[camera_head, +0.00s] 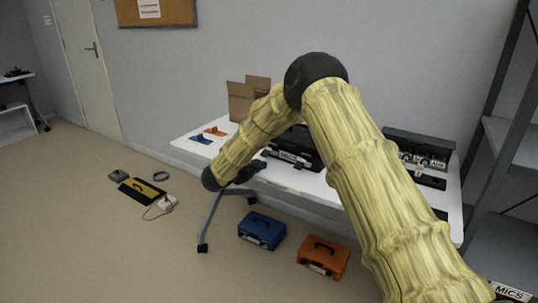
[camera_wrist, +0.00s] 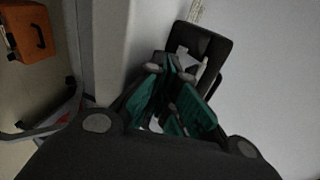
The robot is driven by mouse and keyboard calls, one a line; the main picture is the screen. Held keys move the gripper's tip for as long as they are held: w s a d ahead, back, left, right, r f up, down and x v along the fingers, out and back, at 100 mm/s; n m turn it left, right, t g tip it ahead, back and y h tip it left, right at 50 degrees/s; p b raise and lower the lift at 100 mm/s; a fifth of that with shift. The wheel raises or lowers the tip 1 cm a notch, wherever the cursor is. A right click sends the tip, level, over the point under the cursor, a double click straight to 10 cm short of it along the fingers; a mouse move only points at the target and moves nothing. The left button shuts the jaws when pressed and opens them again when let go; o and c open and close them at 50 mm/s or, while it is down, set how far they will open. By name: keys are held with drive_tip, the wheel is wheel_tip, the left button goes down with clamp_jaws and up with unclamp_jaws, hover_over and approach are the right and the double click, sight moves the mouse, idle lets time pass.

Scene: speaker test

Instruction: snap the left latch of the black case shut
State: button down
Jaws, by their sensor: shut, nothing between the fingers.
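The black case (camera_head: 310,151) stands on the white table behind my bent arm in the head view. It looks closed, with a pale "MICS" label on its front. My forearm covers its left part, so I cannot make out its left latch or tell how that latch stands. My gripper (camera_wrist: 176,78), with teal finger pads, is shut and empty in the wrist view. In the head view it is small and dark near the table's front edge, left of the case. A dark shape with a pale patch (camera_wrist: 212,45) lies beyond the fingers; I cannot tell what it is.
The white table (camera_head: 188,146) carries a cardboard box (camera_head: 240,102), blue and orange items at the left, and another black case (camera_head: 412,140) at the right. A blue case (camera_head: 261,231) and an orange case (camera_head: 323,257) are on the floor. Grey shelving (camera_head: 512,150) stands right.

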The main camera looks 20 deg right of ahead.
drive_tip(key=shift+w+d+r, duration=0.2)
drive_tip(key=shift+w+d, duration=0.1)
drive_tip(key=shift+d, duration=0.15)
drive_tip(key=shift+w+d+r, duration=0.15)
drive_tip(key=shift+w+d, duration=0.15)
drive_tip(key=shift+d, duration=0.15)
idle(0.9)
drive_tip(key=shift+a, duration=0.1)
drive_tip(key=s+a, duration=0.4)
drive_tip(key=a, duration=0.1)
drive_tip(key=shift+a+p, duration=0.35)
drive_tip(key=shift+p, duration=0.1)
idle(0.5)
drive_tip(key=shift+r, duration=0.1)
